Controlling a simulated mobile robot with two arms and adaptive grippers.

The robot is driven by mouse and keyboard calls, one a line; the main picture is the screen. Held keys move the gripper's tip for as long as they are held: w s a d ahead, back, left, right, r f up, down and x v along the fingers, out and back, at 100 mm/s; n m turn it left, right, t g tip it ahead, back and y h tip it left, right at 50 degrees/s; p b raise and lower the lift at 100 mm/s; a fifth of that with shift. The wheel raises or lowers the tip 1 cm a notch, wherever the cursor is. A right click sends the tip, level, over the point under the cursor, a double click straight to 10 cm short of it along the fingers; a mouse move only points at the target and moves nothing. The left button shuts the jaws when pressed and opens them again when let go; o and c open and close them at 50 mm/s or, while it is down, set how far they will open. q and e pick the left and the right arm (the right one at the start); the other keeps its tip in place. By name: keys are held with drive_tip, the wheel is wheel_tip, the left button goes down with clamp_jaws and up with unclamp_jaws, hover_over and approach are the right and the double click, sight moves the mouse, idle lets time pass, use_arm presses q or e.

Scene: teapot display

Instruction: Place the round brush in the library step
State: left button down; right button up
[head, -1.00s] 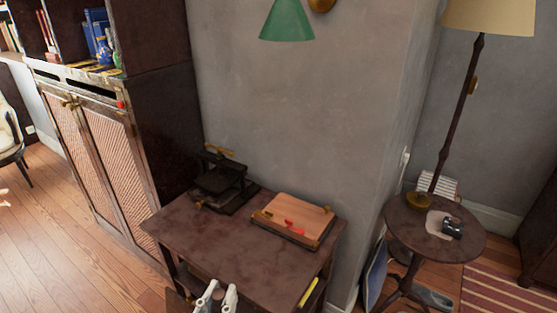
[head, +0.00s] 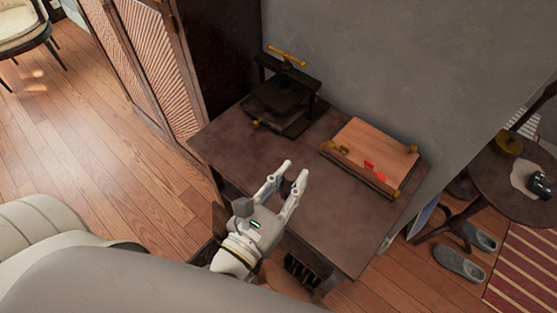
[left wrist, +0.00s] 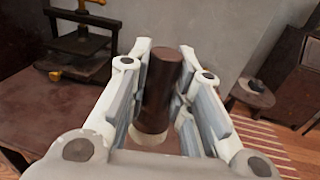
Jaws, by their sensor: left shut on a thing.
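My left gripper (head: 294,171) is over the front of the dark wooden table, seen from above in the head view. In the left wrist view its two fingers (left wrist: 164,50) are shut on a dark brown cylinder with a pale lower end, which I take for the round brush (left wrist: 161,88). The brush is upright or slightly tilted between the fingers. In the head view I cannot make out the brush. I cannot pick out the library step with certainty in either view. My right gripper is not in view.
The table (head: 228,148) bears a black press (head: 287,95) with a brass handle and a wooden board (head: 372,150) with red pieces. A round side table (head: 497,186) stands at the right, with slippers (head: 459,264) on the floor. Wooden floor (head: 90,140) is clear at the left.

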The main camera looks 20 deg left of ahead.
use_arm(q)
drive_tip(key=w+a+f+b, duration=0.1)
drive_tip(key=w+f, duration=0.2)
drive_tip(key=w+a+f, duration=0.2)
drive_tip(key=w+f, duration=0.1)
drive_tip(key=w, duration=0.1)
drive_tip(key=w+a+f+b, duration=0.1)
drive_tip(key=w+a+f, duration=0.1)
drive_tip(key=w+f, duration=0.1)
drive_tip(key=shift+w+a+f+b, duration=0.15)
drive_tip(key=shift+w+a+b, duration=0.15)
drive_tip(key=shift+w, duration=0.2)
wheel_tip(320, 180, down, 3)
drive_tip(key=b, duration=0.2)
drive_tip(key=shift+w+f+b, duration=0.1)
drive_tip(key=shift+b, duration=0.25)
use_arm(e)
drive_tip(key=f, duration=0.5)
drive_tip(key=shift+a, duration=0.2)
use_arm(q)
drive_tip(key=shift+f, duration=0.1)
drive_tip(key=c, duration=1.3)
unclamp_jaws()
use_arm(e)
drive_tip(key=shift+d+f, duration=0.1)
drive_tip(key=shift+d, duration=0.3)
